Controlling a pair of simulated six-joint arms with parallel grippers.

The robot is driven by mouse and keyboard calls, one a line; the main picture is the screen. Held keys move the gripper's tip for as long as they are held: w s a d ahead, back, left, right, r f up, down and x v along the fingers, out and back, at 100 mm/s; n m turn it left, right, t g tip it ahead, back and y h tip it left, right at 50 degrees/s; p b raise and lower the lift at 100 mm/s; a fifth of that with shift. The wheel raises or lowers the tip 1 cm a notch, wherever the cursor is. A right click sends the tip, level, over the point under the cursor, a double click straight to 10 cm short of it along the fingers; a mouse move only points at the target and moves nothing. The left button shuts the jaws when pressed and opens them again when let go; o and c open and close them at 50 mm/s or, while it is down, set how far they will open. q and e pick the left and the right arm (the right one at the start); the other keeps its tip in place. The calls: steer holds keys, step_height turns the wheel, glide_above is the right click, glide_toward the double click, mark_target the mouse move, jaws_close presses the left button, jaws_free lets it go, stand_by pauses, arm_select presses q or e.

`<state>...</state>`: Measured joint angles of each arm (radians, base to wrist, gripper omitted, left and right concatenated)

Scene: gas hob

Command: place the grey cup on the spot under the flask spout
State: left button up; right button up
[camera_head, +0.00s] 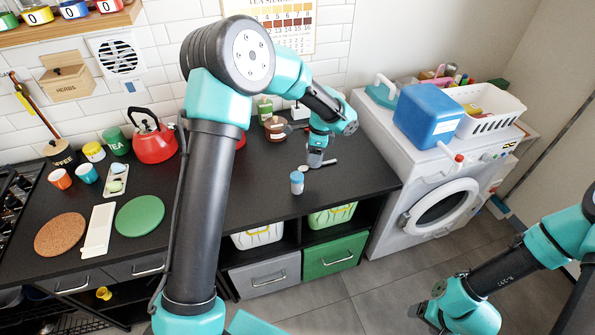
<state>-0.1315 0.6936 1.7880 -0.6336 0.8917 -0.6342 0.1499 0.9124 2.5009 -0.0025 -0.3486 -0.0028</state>
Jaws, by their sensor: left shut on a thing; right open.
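My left gripper (315,158) points down over the dark worktop, right of the middle, and is shut on a small grey thing. This looks like the grey cup, but the fingers and the thing are too small to separate clearly. A white disc and a pale flat strip (331,162) lie close beside it. A blue flask-like container (430,115) stands on the white washing machine. A red-tipped white part (458,157), possibly its spout, shows below its front. The spot under the spout cannot be made out. My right gripper (419,311) is open and empty over the floor, at lower right.
A blue-and-white can (297,183) stands in front of the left gripper. A glass pot (276,127) is behind it. A white basket (490,110) is beside the blue container. A red kettle (154,143) and round mats (139,216) are at left. My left arm hides the worktop's middle.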

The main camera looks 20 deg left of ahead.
arm_select(q)
steer(key=shift+f, duration=1.9)
steer(key=shift+f, duration=0.1)
steer(key=shift+f, duration=1.9)
steer(key=shift+f, duration=0.15)
steer(key=o, duration=1)
steer(key=r, duration=0.4)
steer(key=d+r, duration=0.1)
steer(key=r, duration=0.7)
steer(key=shift+w+d+r, duration=0.1)
steer(key=shift+w+d, duration=0.2)
steer(key=shift+d, duration=0.05)
steer(key=shift+c, duration=0.5)
